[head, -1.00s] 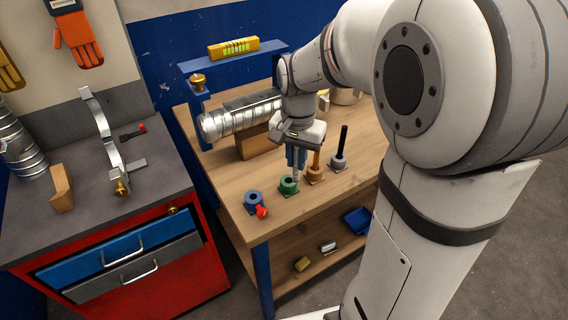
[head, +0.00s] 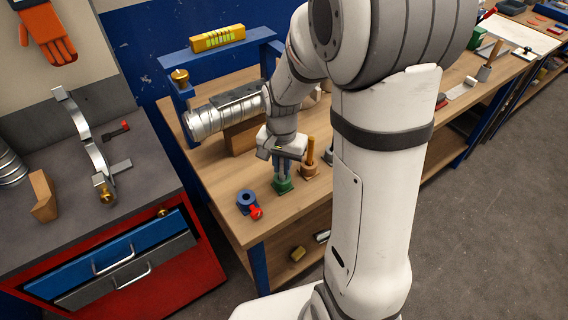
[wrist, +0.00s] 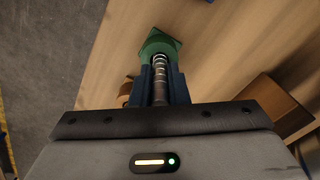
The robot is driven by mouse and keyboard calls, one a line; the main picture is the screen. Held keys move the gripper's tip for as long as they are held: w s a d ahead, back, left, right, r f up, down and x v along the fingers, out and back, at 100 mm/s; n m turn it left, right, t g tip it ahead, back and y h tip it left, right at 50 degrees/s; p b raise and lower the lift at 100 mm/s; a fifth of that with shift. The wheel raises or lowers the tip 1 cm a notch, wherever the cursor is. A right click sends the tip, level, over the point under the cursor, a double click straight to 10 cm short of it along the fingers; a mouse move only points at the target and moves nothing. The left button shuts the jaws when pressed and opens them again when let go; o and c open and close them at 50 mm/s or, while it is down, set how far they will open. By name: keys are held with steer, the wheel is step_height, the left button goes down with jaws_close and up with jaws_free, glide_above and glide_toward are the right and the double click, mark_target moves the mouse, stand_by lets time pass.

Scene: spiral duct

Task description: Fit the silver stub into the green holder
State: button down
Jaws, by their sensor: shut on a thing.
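The green holder (head: 283,187) stands on the wooden bench top, and its top is partly covered by my fingers. My gripper (head: 281,174) points down right over it, with its blue fingers close to the holder. In the wrist view my gripper (wrist: 161,72) is shut on the silver stub (wrist: 160,82), a ribbed metal rod between the two fingers. The stub's far end meets the green holder (wrist: 158,43) in that view. I cannot tell how deep it sits, as the fingers hide the opening.
A blue holder (head: 247,199) with a red part (head: 256,212) stands to the left. A brown holder with a wooden peg (head: 309,157) is close on the right. A silver spiral duct (head: 222,115) lies behind. The bench's front edge is near.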

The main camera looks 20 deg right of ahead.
steer(key=shift+f, duration=0.2)
steer(key=shift+f, duration=0.25)
steer(key=c, duration=1.4)
jaws_free()
steer(key=shift+r, duration=0.1)
